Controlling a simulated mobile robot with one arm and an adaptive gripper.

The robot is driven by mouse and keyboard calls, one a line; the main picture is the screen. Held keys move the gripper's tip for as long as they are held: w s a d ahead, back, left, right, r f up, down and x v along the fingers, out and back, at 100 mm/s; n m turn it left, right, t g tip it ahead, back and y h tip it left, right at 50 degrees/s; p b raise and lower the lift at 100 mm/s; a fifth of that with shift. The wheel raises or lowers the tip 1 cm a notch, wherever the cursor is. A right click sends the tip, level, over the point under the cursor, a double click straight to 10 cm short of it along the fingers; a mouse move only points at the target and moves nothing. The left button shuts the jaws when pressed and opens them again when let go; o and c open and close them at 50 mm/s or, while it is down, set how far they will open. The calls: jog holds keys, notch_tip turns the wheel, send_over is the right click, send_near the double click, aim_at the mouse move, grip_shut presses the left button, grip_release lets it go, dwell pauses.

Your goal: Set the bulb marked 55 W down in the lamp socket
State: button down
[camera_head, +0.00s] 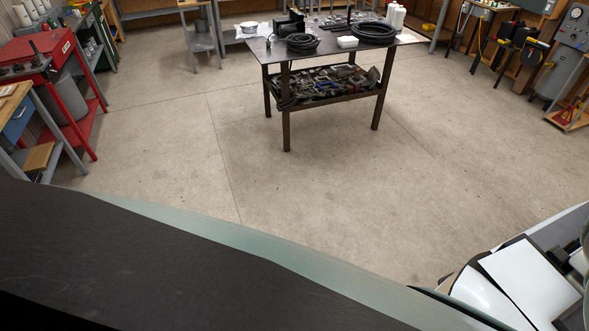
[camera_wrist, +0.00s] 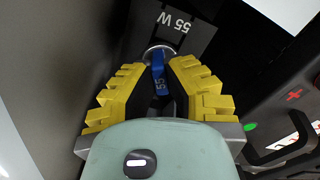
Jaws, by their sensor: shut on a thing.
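In the wrist view, my gripper (camera_wrist: 158,66) has yellow stepped fingers, closed on a small blue bulb (camera_wrist: 158,82) marked 55. The far end of the bulb is at a round silver-rimmed socket (camera_wrist: 148,52) just beyond the fingertips. The bulb overlaps the rim in the picture; I cannot tell whether it is inside the socket or just in front of it. A dark grey plate (camera_wrist: 190,42) beside the socket carries the white text 55 W. The fingers hide part of the bulb. Neither the bulb nor my gripper can be made out in the head view.
A dark case with a red plus and a green dot (camera_wrist: 250,127) stands close to the right in the wrist view. In the head view, a dark and pale-green vehicle body (camera_head: 220,235) fills the foreground. A cluttered metal table (camera_head: 275,54) stands beyond open concrete floor.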

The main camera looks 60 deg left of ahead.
jog(key=shift+w+a, duration=0.1)
jog(key=c, duration=1)
grip_release()
jog(key=shift+r, duration=0.1)
jog(key=shift+r, duration=3.7)
